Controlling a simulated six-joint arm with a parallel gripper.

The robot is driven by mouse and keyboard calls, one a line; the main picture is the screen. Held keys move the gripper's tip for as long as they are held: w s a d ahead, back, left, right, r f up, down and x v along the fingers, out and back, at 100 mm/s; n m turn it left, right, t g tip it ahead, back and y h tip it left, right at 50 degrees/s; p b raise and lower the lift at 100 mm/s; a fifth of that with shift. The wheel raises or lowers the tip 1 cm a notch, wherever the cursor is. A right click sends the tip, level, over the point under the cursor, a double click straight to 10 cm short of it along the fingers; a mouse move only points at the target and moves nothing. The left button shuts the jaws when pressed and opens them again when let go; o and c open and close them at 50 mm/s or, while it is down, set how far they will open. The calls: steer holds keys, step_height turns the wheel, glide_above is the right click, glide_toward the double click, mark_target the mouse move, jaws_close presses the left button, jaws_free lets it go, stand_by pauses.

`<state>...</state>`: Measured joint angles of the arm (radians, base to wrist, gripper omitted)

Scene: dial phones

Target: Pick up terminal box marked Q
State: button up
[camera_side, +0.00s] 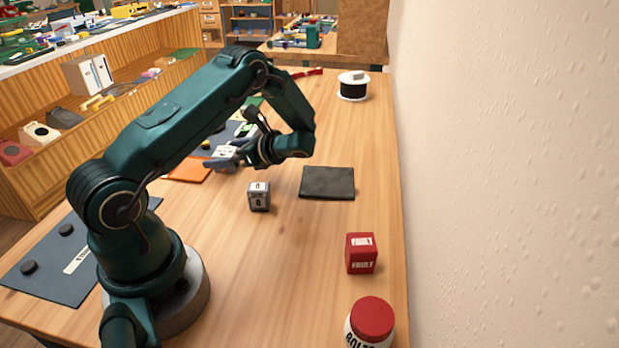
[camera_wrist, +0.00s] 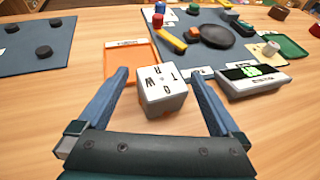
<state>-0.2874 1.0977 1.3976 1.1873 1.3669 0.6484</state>
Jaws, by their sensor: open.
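A small pale box with dark letters on its top (camera_wrist: 163,88) stands between the two fingers of my gripper (camera_wrist: 160,75) in the wrist view. The letters are turned and small, so I cannot be sure a Q is among them. The fingers are open, one on each side, and I see no clear grip. In the side view the white box (camera_side: 225,152) shows at my gripper (camera_side: 222,162), partly covered by the fingers. A second grey box with dark marks (camera_side: 259,197) stands apart on the table, nearer the camera; its marks are too small to read surely.
An orange tray (camera_wrist: 132,60) lies just beyond the left finger. A device with a green display (camera_wrist: 252,75) is close to the right finger.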

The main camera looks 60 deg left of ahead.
mark_target(216, 154)
steer(key=shift+x, duration=1.9)
steer(key=shift+d, duration=0.1)
steer(key=c, duration=1.2)
steer(key=shift+c, duration=0.3)
steer(key=shift+r, duration=0.15)
